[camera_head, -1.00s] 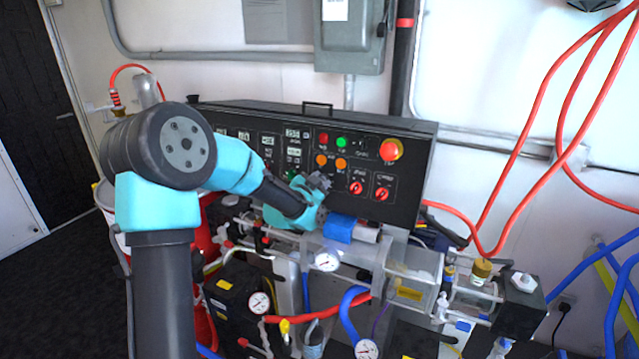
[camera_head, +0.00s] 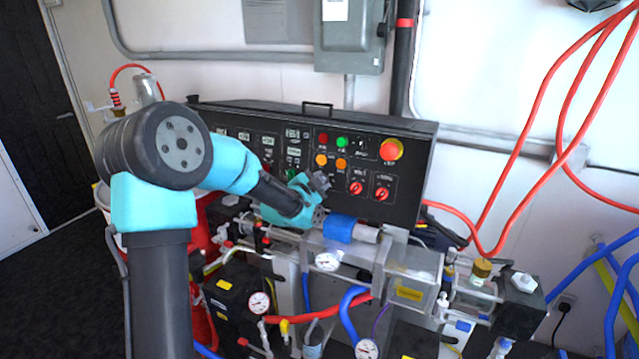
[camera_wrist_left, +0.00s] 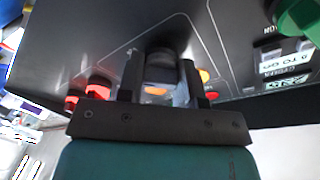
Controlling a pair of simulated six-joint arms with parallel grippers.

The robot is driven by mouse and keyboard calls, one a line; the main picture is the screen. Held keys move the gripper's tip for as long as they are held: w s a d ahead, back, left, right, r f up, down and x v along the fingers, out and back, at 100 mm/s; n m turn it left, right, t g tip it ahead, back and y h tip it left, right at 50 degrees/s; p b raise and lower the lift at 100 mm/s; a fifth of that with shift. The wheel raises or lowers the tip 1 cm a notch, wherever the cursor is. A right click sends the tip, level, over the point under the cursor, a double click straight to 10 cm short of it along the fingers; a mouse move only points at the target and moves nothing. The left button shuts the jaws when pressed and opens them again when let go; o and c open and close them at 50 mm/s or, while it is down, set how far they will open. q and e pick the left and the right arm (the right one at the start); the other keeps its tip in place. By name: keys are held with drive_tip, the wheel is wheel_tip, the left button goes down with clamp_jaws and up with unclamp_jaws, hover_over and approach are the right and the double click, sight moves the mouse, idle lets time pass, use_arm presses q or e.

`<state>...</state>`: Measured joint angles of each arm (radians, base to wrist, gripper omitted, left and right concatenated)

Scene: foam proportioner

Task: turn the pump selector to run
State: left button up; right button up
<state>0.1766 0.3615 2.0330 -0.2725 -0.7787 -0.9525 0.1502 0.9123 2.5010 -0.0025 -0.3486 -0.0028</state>
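The black control panel (camera_head: 400,205) stands behind the pump unit, with rotary knobs and lights on its face. My left gripper (camera_head: 319,182) is at the panel's lower middle, left of two red rotary knobs (camera_head: 356,188). In the left wrist view my left gripper (camera_wrist_left: 163,80) has its two fingers apart, with a dark knob (camera_wrist_left: 160,55) between them. I cannot tell whether the fingers touch it. The head view hides this knob behind the gripper. Knob labels are too small to read, so I cannot confirm which is the pump selector. My right gripper is out of view.
A large red stop button (camera_head: 390,149) on a yellow ring sits at the panel's upper right. Orange lights (camera_head: 341,163) are just above the gripper. Below are pipes, gauges (camera_head: 327,261) and a blue sleeve (camera_head: 339,228). Red hoses (camera_head: 520,205) hang at right.

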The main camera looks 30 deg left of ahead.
use_arm(q)
drive_tip(key=o, duration=0.4)
drive_tip(key=shift+o, duration=0.2)
drive_tip(key=shift+s, duration=0.1)
drive_tip(key=s+r, duration=0.1)
drive_tip(key=s, duration=1.6)
drive_tip(key=shift+a, duration=0.3)
